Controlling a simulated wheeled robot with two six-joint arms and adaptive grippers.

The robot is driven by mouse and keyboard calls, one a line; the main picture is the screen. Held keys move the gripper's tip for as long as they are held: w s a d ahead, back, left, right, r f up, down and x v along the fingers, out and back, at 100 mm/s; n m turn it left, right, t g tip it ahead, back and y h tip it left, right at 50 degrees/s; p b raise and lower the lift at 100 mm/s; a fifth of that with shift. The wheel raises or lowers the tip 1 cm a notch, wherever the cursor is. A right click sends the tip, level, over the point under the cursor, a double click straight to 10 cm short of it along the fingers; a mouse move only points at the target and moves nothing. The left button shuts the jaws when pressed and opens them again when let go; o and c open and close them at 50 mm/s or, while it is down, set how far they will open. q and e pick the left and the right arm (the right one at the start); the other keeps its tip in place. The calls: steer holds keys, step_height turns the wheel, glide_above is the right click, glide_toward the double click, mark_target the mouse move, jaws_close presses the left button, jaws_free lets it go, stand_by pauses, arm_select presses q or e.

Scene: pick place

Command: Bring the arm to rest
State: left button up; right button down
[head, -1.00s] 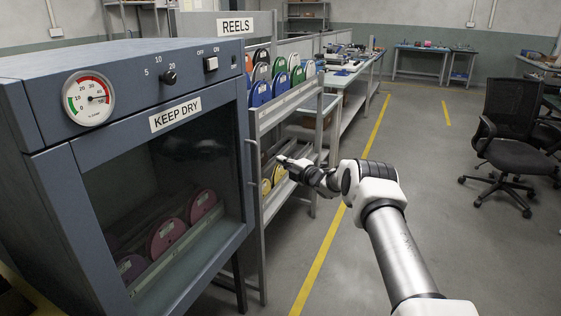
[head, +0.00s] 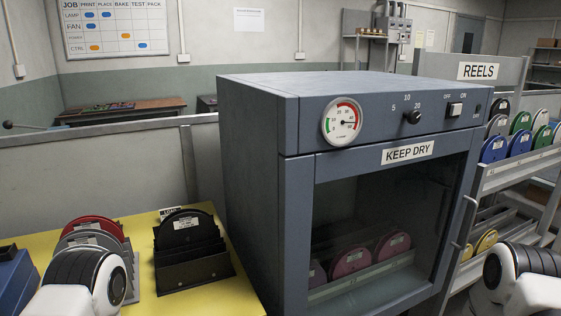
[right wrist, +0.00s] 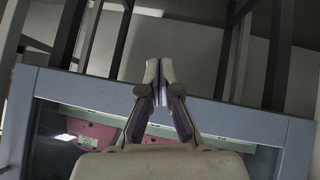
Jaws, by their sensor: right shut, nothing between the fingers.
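My right gripper (right wrist: 159,70) is shut and empty in the right wrist view, with its two fingertips together. The dry cabinet's frame (right wrist: 235,115) and window lie behind it there, with pink reels (right wrist: 97,132) behind the glass. In the head view only part of my right arm (head: 525,280) shows at the lower right, beside the cabinet's door, and its gripper is out of frame. Part of my left arm (head: 85,285) shows at the lower left, and its gripper is out of view.
The grey-blue KEEP DRY cabinet (head: 262,140) stands in the middle, its door closed. A reel rack (head: 505,178) stands to its right. A yellow mat (head: 215,285) at left holds a dark reel holder (head: 190,270), a reel stand with red and grey reels (head: 90,235) and a blue box (head: 15,280).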

steer(key=s+a+f+m+g+h, duration=0.1)
steer(key=s+a+m+g, duration=0.3)
steer(key=s, duration=1.2)
steer(key=s+a+f+m+g, duration=0.15)
steer(key=s+a+g, duration=0.35)
steer(key=s, duration=1.1)
step_height(320, 180, up, 11)
steer(key=s+p, duration=0.1)
steer(key=p, duration=0.9)
steer(key=shift+s+a+r, duration=0.15)
steer(key=shift+s, duration=0.15)
